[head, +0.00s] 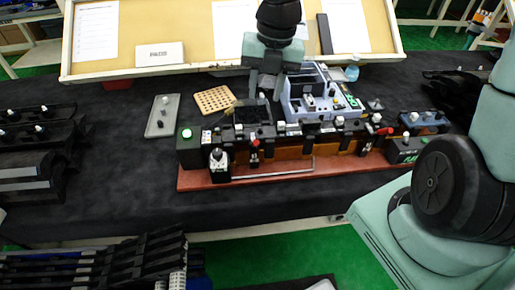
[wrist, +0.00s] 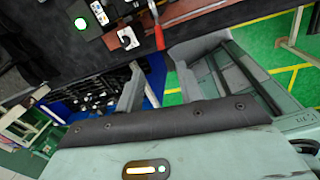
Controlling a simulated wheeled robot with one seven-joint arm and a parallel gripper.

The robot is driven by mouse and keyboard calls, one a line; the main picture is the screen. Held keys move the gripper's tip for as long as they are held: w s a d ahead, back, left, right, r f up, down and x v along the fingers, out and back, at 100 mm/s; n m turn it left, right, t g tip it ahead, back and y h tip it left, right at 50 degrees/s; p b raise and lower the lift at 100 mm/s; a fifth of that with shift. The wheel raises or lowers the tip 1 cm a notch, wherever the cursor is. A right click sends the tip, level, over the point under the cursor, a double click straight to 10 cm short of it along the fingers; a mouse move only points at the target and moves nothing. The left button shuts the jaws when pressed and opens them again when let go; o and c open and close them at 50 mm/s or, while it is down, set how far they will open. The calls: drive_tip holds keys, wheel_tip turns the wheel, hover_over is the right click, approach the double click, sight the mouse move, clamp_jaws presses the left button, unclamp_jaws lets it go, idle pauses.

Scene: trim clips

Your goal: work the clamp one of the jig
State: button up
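The jig (head: 300,178) is a long red-brown base with a row of black blocks and clips on the dark table. One red-handled clamp (head: 255,143) stands at its left part, and another red handle (head: 385,131) is at its right. No label tells which is clamp one. My gripper (head: 265,90) points down behind the left half of the jig, its fingers apart and empty. In the wrist view, my fingers (wrist: 162,75) are spread, and a red handle (wrist: 157,35) shows beyond the gap between them, apart from both.
A green-lit button box (head: 187,145) and a black knob on a white plate (head: 217,158) are at the jig's left end. A tilted board (head: 200,40) stands at the back.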

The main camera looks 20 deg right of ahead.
sight(256, 142)
drive_tip(key=f+b, duration=0.1)
drive_tip(key=f, duration=0.4)
drive_tip(key=a+f+b, duration=0.1)
drive_tip(key=f, duration=0.5)
drive_tip(key=w+a+f+b, duration=0.1)
drive_tip(key=f, duration=0.4)
drive_tip(key=shift+f, duration=0.4)
clamp_jaws()
